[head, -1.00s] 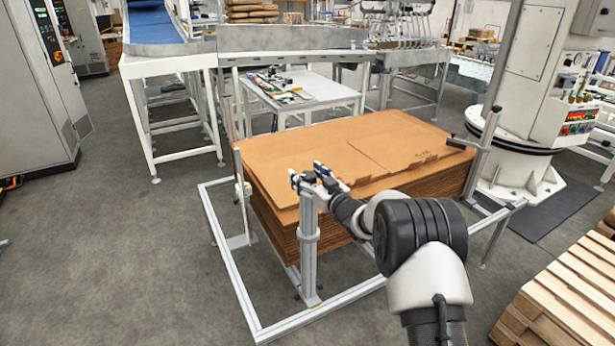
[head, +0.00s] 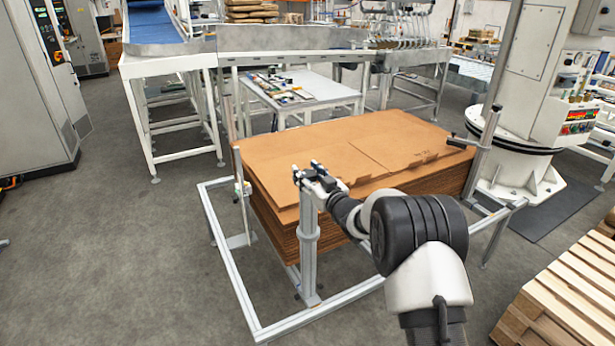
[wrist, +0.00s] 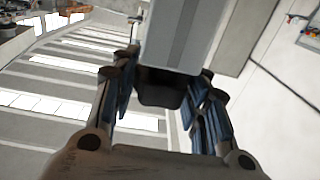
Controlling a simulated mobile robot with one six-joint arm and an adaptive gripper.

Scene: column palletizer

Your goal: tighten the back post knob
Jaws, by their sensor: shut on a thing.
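My gripper (head: 308,171) is at the top of the nearest upright metal post (head: 308,245), at the near edge of the cardboard stack. In the wrist view my gripper (wrist: 165,92) has its fingers on both sides of a black knob (wrist: 163,88), shut on it. The knob sits against the grey post (wrist: 185,40). My gripper hides the knob in the head view. I cannot tell from the knob how tight it is.
A thin post stands at the left corner. Wooden pallets (head: 565,290) lie at the lower right. The left floor is clear.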

